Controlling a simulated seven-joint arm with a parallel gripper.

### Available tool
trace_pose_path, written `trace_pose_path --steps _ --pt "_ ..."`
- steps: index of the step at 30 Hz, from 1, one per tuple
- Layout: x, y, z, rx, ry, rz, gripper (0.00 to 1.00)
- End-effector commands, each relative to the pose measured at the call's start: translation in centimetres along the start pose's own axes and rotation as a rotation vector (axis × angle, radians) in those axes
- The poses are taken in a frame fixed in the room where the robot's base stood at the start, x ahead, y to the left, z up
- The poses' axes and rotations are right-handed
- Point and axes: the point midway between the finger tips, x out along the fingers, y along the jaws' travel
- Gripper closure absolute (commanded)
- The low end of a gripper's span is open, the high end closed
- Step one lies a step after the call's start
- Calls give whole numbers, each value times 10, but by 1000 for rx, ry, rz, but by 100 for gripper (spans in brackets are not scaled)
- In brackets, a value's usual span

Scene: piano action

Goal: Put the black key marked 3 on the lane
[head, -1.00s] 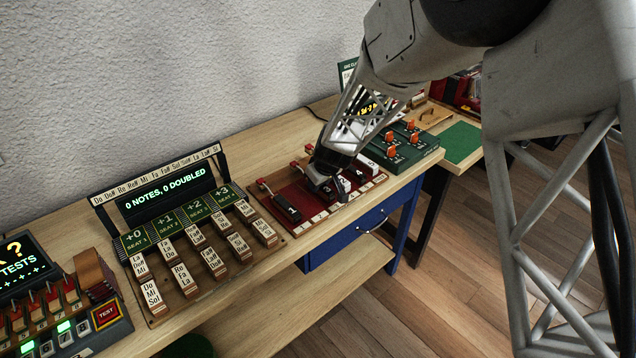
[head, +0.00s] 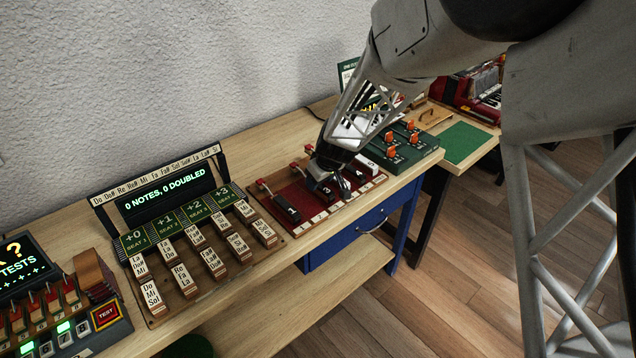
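My gripper (head: 334,186) points down over the middle of a dark red board (head: 270,192) in the head view. Its fingers are small and dark against the keys, so I cannot tell whether they are parted or closed on a key. A black key (head: 287,209) with a small white mark lies at the left of the board; the mark is too small to read. Another dark key (head: 357,177) shows just right of the gripper. The gripper partly covers the keys in the middle. I cannot pick out the key marked 3 or the lane with certainty.
A white key (head: 369,165) lies at the board's right. Small white tiles (head: 320,217) line its front edge. Red levers (head: 262,183) stand at its back. Left is a chord panel (head: 200,245) with a lit display; right is a green box (head: 412,147) with orange knobs.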

Motion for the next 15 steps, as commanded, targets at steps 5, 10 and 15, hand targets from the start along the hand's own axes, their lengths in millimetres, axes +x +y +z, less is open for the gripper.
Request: trace_pose_path --steps 5,10,15 --pt "-26 0 0 0 1 1 48" --pt "-53 0 0 0 2 1 48" --pt "-76 0 0 -1 1 1 48"
